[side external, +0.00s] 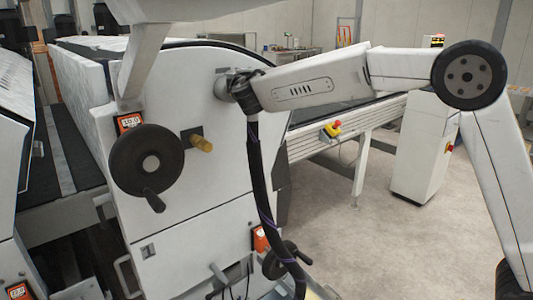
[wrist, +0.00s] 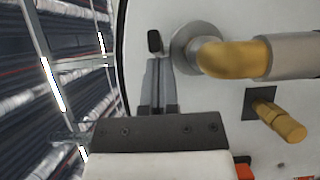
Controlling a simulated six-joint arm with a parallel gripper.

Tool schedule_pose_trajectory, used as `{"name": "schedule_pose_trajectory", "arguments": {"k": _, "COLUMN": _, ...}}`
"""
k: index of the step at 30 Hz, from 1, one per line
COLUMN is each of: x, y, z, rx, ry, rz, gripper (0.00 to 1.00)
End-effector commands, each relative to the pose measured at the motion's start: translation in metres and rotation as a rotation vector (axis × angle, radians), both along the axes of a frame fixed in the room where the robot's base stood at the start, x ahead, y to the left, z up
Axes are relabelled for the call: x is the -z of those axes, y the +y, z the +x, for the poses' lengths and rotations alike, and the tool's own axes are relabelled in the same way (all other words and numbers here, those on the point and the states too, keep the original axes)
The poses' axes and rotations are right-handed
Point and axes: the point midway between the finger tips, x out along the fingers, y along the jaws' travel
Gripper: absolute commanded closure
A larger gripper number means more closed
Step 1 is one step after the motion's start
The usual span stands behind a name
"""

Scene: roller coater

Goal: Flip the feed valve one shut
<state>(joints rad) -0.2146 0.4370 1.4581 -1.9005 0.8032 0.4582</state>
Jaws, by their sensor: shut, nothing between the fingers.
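The feed valve (wrist: 180,45) shows in the wrist view as a round grey flange on the white panel, with a brass-coloured elbow (wrist: 228,58) leading right into a grey sleeve. Its black handle tip (wrist: 154,41) is left of the flange. My gripper (wrist: 158,64) is shut and empty; its fingertips appear just below the handle tip. I cannot tell whether they touch. In the side view the valve (side external: 222,86) is near the panel's top, with my gripper (side external: 240,84) close beside it. The handle's full shape and angle are unclear.
A brass knob (side external: 202,143) sticks out below the valve; it also shows in the wrist view (wrist: 282,120). A black handwheel (side external: 146,160) is left of it. A dark hose (side external: 262,190) hangs beneath the valve. Open floor (side external: 350,240) lies to the right.

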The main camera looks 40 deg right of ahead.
Motion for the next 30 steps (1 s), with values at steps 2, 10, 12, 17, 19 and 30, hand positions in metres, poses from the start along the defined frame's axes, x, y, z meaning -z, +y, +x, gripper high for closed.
{"name": "schedule_pose_trajectory", "arguments": {"k": 2, "x": -0.001, "y": -0.005, "z": -0.001, "rx": -0.033, "ry": 0.000, "rz": 0.000, "gripper": 1.00}}
{"name": "schedule_pose_trajectory", "arguments": {"k": 10, "x": 0.000, "y": -0.013, "z": -0.002, "rx": -0.134, "ry": 0.000, "rz": -0.001, "gripper": 1.00}}
{"name": "schedule_pose_trajectory", "arguments": {"k": 12, "x": 0.000, "y": -0.014, "z": -0.002, "rx": -0.156, "ry": 0.000, "rz": -0.001, "gripper": 1.00}}
{"name": "schedule_pose_trajectory", "arguments": {"k": 17, "x": 0.000, "y": -0.018, "z": -0.002, "rx": -0.200, "ry": 0.000, "rz": 0.000, "gripper": 1.00}}
{"name": "schedule_pose_trajectory", "arguments": {"k": 19, "x": 0.000, "y": -0.019, "z": -0.002, "rx": -0.219, "ry": 0.000, "rz": 0.000, "gripper": 1.00}}
{"name": "schedule_pose_trajectory", "arguments": {"k": 30, "x": 0.000, "y": -0.027, "z": -0.001, "rx": -0.312, "ry": 0.001, "rz": -0.002, "gripper": 1.00}}
